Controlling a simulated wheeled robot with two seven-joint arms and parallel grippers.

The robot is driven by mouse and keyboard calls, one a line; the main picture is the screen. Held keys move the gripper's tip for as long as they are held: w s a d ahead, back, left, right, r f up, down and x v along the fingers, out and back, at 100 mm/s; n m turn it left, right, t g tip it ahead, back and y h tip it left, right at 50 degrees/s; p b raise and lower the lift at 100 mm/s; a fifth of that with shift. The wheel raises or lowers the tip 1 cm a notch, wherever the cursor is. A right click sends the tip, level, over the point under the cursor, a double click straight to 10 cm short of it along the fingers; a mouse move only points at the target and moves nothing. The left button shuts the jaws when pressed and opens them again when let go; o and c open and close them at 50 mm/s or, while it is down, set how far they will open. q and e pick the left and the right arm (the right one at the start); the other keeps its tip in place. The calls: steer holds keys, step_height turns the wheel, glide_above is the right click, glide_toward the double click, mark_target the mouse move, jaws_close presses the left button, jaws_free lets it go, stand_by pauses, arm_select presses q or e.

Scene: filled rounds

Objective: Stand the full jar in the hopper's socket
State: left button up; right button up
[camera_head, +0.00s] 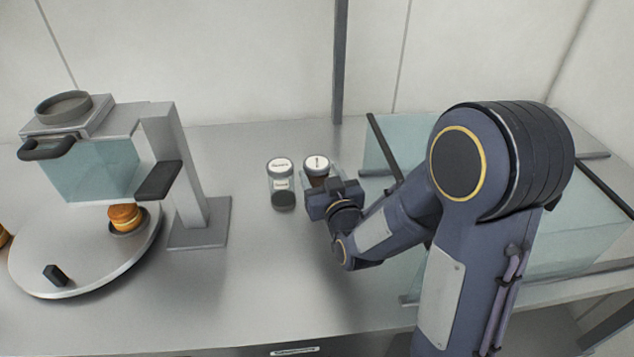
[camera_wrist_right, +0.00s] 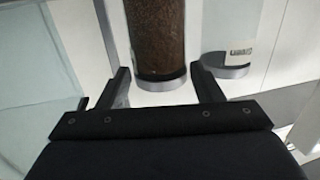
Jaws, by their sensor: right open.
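The full jar (camera_head: 317,168), with brown contents and a white lid, stands on the counter, partly hidden by my right gripper (camera_head: 324,186). In the right wrist view the full jar (camera_wrist_right: 156,45) is between the two open fingers of my right gripper (camera_wrist_right: 162,82), with no clear contact. The hopper (camera_head: 90,165) is a clear bin at the left with a grey top. Its round socket (camera_head: 64,106) is on that top and looks empty. My left gripper is not in view.
A clear, mostly empty jar (camera_head: 281,185) stands just left of the full one; it also shows in the wrist view (camera_wrist_right: 230,40). A round turntable (camera_head: 95,262) with a filled bun (camera_head: 125,217) lies below the hopper. A glassy case (camera_head: 385,150) is at the right. The mid counter is clear.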

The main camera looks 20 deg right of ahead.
mark_target(315, 157)
steer(key=w, duration=0.2)
steer(key=w+p, duration=0.1)
steer(key=w, duration=0.2)
steer(key=shift+w+d+f, duration=0.1)
steer(key=shift+d, duration=0.1)
steer(key=c, duration=0.8)
steer(key=shift+c, duration=0.2)
steer(key=shift+r, duration=0.75)
steer(key=s+a+r+p, duration=0.2)
steer(key=s+r, duration=0.3)
steer(key=s, duration=0.1)
steer(key=s+a+r+p, duration=0.2)
steer(key=s+a+r, duration=0.1)
steer(key=s+r, duration=0.3)
steer(key=shift+s+a+r, duration=0.25)
steer(key=shift+s+r, duration=0.05)
steer(key=shift+s, duration=0.15)
